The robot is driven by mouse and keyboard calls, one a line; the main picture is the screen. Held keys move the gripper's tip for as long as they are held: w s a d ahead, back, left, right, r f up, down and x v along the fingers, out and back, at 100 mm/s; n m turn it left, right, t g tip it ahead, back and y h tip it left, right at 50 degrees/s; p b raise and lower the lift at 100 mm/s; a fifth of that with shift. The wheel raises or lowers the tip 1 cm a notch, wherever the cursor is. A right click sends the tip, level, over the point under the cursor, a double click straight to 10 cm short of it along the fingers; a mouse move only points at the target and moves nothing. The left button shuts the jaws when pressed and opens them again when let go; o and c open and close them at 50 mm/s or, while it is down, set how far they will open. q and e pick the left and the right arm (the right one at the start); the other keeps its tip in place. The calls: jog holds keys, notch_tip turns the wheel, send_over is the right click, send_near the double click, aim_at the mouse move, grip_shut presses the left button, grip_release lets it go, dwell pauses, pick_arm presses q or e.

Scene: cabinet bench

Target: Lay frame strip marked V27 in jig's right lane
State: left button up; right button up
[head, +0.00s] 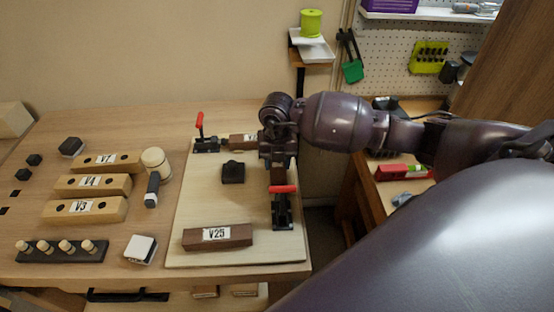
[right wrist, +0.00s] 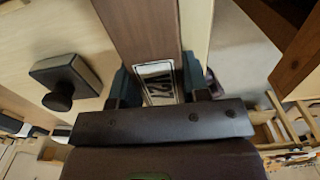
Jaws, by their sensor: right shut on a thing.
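My right gripper (head: 278,160) is over the right side of the pale jig board (head: 205,205). It is shut on a brown frame strip (head: 278,178), seen partly behind the gripper. Whether the strip touches the board cannot be told. Another brown strip (head: 240,138) lies at the board's back, its label partly hidden. A strip marked V25 (head: 232,239) lies at the front. My left gripper is not in view.
Red-handled clamps stand at the board's back left (head: 206,145) and right edge (head: 282,212). A black knobbed block (head: 232,173) sits mid-board. Left are several labelled wooden blocks (head: 92,185), a mallet (head: 155,165) and a peg rack (head: 62,251). Bare board lies left of the knob.

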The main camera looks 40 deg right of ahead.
jog(key=shift+f, duration=0.2)
dwell(0.5)
jog(key=o, duration=1.1)
jog(key=shift+a+f, duration=0.1)
jog(key=shift+c, duration=0.2)
jog(key=shift+s, duration=0.1)
